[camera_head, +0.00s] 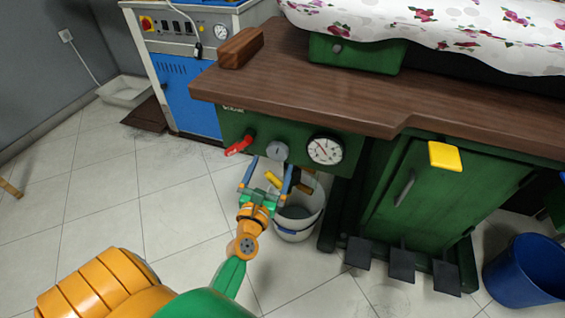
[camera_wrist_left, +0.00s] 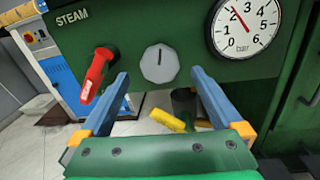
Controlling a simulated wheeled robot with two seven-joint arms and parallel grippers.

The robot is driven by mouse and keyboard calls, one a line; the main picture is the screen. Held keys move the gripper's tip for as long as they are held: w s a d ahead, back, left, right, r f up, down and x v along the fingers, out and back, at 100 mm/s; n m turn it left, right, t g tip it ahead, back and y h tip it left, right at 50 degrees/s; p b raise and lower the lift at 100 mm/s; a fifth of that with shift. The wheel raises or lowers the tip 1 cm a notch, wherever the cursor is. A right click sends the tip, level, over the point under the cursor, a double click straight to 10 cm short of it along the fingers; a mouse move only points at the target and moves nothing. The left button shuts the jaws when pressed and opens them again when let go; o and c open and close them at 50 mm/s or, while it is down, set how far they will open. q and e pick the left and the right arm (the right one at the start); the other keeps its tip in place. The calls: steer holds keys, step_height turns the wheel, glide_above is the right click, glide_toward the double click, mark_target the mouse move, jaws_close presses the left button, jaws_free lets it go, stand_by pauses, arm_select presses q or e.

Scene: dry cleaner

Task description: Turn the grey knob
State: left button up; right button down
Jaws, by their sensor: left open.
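The grey knob (camera_head: 277,151) is on the green front panel under the brown worktop, between a red lever and a round pressure gauge. In the left wrist view the knob (camera_wrist_left: 160,63) is faceted, with a dark mark pointing up. My left gripper (camera_head: 267,170) is open just in front of and below the knob. In the left wrist view its two blue fingers (camera_wrist_left: 163,85) stand apart on either side of and below the knob, with nothing between them. My right gripper is not in view.
The red lever (camera_head: 239,145) is left of the knob and the gauge (camera_head: 324,150) is right. A white bucket (camera_head: 301,213) with yellow-handled items stands below. Black pedals (camera_head: 401,264) and a blue bin (camera_head: 526,272) are at right.

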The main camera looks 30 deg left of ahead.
mark_target(277, 155)
arm_select(q)
steer(key=x, duration=0.3)
steer(key=shift+w+a, duration=0.1)
steer(key=shift+w, duration=0.05)
steer(key=shift+w+a, duration=0.15)
steer(key=shift+w, duration=0.4)
steer(key=c, duration=1.3)
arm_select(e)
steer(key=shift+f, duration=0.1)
arm_select(q)
steer(key=shift+m, duration=0.3)
